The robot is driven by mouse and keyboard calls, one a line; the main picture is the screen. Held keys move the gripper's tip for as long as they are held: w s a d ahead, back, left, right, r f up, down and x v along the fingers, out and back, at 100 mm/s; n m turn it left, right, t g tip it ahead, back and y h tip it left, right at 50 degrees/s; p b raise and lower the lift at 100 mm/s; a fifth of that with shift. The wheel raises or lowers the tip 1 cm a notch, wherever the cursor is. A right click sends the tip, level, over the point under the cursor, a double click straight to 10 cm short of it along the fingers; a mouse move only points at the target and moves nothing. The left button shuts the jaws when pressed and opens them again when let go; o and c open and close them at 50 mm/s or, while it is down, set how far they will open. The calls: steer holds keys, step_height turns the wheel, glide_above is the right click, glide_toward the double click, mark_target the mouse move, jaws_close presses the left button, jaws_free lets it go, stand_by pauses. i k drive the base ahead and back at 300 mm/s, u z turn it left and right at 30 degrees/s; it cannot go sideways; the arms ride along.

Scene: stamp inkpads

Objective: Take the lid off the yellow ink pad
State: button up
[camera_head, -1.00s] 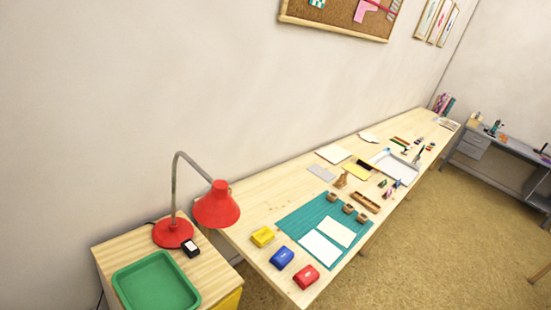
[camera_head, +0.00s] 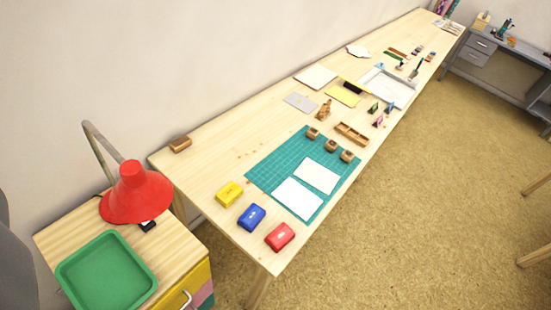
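The yellow ink pad (camera_head: 229,194) lies on the wooden table near its front left end, beside the left edge of the green cutting mat. It looks like a small closed box with its lid on. The blue ink pad (camera_head: 251,217) and the red ink pad (camera_head: 280,237) lie in a row with it, toward the table's near corner. My gripper does not show in this view. A grey shape at the far left edge may be part of my own arm.
A red lamp (camera_head: 135,192) and a green tray (camera_head: 105,272) stand on a side cabinet at the left. The cutting mat (camera_head: 262,174) holds white sheets and wooden stamps. The wooden table (camera_head: 225,145) stretches away to the upper right. Open carpet (camera_head: 430,200) lies to the right.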

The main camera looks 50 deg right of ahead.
mark_target(226, 195)
steer(key=z, duration=1.35)
steer(key=i, duration=1)
